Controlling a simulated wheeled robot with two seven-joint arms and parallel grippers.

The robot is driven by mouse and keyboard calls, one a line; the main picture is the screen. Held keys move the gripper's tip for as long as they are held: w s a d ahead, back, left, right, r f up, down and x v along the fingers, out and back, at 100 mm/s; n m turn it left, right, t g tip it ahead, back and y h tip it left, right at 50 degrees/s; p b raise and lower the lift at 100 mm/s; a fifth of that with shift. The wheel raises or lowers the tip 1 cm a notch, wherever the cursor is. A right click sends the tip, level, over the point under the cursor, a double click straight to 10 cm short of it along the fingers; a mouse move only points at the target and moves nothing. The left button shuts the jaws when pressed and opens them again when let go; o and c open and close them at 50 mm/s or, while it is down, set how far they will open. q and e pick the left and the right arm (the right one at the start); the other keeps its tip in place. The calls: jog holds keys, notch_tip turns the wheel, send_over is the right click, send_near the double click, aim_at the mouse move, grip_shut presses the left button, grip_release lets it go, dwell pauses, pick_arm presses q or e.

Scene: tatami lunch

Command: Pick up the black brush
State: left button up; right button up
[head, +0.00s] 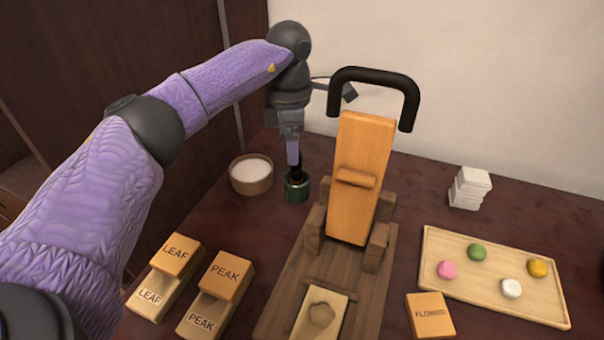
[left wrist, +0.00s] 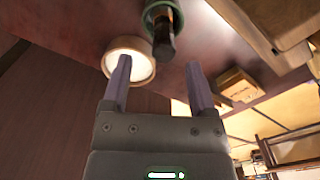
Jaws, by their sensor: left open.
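The black brush (head: 297,167) stands in a small dark green cup (head: 296,190) on the table, left of the wooden press. In the left wrist view the brush (left wrist: 163,42) rises out of the green cup (left wrist: 152,8) toward the camera. My left gripper (head: 292,154) points down at the brush from above and partly hides it. In the left wrist view my left gripper (left wrist: 157,66) is open, and the brush end appears between and just beyond its fingertips. Contact is not visible. My right gripper is in neither view.
A bowl of white powder (head: 251,176) stands close left of the cup. The wooden press (head: 360,165) with its black handle (head: 376,75) rises close on the right. LEAF and PEAK blocks (head: 221,273) lie in front. A tray of coloured sweets (head: 490,297) and white blocks (head: 469,188) are right.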

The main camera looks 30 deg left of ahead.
aim_at(296, 178)
pick_arm(q)
jog(key=f+b, duration=0.1)
jog(key=f, duration=0.1)
jog(key=f+b, duration=0.1)
jog(key=f, duration=0.1)
jog(key=f+b, duration=0.1)
jog(key=f, duration=0.1)
jog(key=shift+w+d+f, duration=0.2)
jog(key=shift+d+f, duration=0.05)
jog(key=shift+d, duration=0.1)
jog(key=shift+r, duration=0.2)
jog(key=c, duration=0.9)
grip_shut()
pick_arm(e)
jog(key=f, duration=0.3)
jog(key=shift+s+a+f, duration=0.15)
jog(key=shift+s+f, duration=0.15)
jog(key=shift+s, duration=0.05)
